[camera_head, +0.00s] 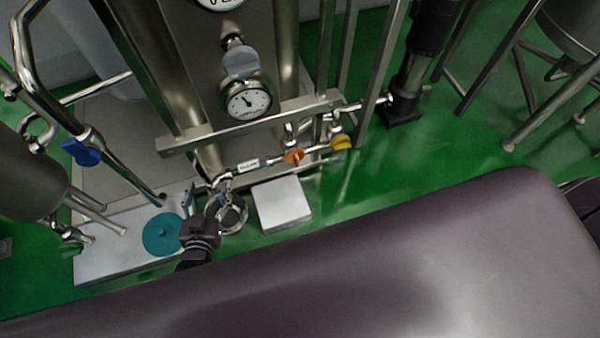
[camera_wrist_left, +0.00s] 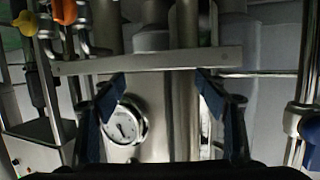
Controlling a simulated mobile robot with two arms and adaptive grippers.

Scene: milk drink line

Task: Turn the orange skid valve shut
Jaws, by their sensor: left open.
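The orange valve handle (camera_head: 293,157) sits on a thin horizontal pipe low on the steel skid, right of a small label. It also shows at the top left edge of the left wrist view (camera_wrist_left: 64,12). My left gripper (camera_head: 205,195) is open and empty, to the left of the orange handle and apart from it. In the left wrist view, its two blue-padded fingers (camera_wrist_left: 160,77) are spread, with a steel column and crossbar beyond them. The orange handle lies outside the fingers there. My right gripper is not in view.
A yellow handle (camera_head: 341,143) is close to the orange one on its right. A steel crossbar (camera_head: 250,122) and a gauge (camera_head: 248,101) are above the pipe. A white box (camera_head: 282,204) stands below. A blue handle (camera_head: 80,152) and teal disc (camera_head: 163,234) are left.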

